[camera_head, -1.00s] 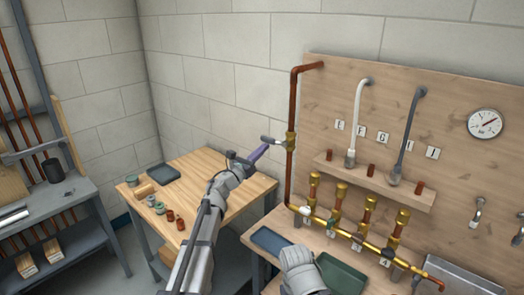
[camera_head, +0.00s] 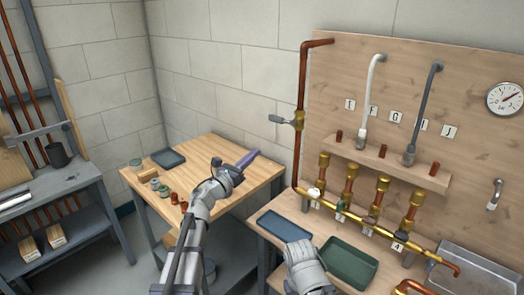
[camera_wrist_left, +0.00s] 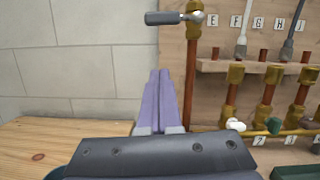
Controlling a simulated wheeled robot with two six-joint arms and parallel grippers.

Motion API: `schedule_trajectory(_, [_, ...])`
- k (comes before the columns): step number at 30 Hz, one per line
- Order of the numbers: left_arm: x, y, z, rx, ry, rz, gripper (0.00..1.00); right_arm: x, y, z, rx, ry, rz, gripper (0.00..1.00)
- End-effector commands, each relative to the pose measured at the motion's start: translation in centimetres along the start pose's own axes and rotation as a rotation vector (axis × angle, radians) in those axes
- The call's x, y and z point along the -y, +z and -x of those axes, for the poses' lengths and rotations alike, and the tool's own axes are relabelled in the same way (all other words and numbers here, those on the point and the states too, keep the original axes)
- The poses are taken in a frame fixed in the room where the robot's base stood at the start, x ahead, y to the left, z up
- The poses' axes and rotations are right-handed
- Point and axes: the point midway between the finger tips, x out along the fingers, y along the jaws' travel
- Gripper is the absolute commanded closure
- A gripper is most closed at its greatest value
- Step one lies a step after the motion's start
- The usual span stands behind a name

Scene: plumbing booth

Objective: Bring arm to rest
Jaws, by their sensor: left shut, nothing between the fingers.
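My left arm reaches up from the bottom of the head view. Its left gripper (camera_head: 249,159) is above the right part of the wooden table, with its purple fingers together and nothing between them. The fingers (camera_wrist_left: 164,99) also show shut and empty in the left wrist view, to the left of the copper pipe. A grey part of my other arm (camera_head: 306,268) shows at the bottom of the head view, by the trays. My right gripper's fingers are not visible.
A vertical copper pipe with a brass lever valve (camera_head: 298,120) stands right of the left gripper. A blue tray (camera_head: 285,226) and a green tray (camera_head: 348,262) lie on the bench. The wooden table (camera_head: 215,160) has small fittings at its left.

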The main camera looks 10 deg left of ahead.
Motion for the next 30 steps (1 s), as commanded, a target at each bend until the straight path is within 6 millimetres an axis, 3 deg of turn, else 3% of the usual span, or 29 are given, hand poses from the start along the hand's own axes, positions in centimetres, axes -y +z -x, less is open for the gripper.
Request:
schedule_trajectory(3, [0.0, 0.0, 0.8, 0.000, 0.000, -0.001, 1.00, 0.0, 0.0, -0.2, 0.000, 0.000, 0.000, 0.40])
schedule_trajectory(11, [0.0, 0.0, 0.8, 0.000, 0.000, 0.001, 1.00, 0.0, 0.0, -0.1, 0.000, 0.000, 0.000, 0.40])
schedule_trajectory(16, [-0.5, 0.6, 0.5, 0.017, 0.093, 0.128, 1.00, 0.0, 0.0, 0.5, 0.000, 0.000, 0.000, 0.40])
schedule_trajectory(20, [-1.8, 0.9, 0.7, 0.058, 0.299, 0.421, 1.00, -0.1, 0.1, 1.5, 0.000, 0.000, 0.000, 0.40])
schedule_trajectory(23, [-2.7, -0.1, 1.7, 0.102, 0.488, 0.700, 1.00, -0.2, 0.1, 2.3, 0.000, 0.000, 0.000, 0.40])
schedule_trajectory(26, [-2.9, -2.1, 3.6, 0.148, 0.682, 0.975, 1.00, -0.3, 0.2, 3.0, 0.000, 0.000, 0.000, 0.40])
schedule_trajectory(30, [-1.5, -6.0, 7.2, 0.215, 0.974, 1.341, 1.00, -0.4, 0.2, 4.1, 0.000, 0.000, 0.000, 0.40])
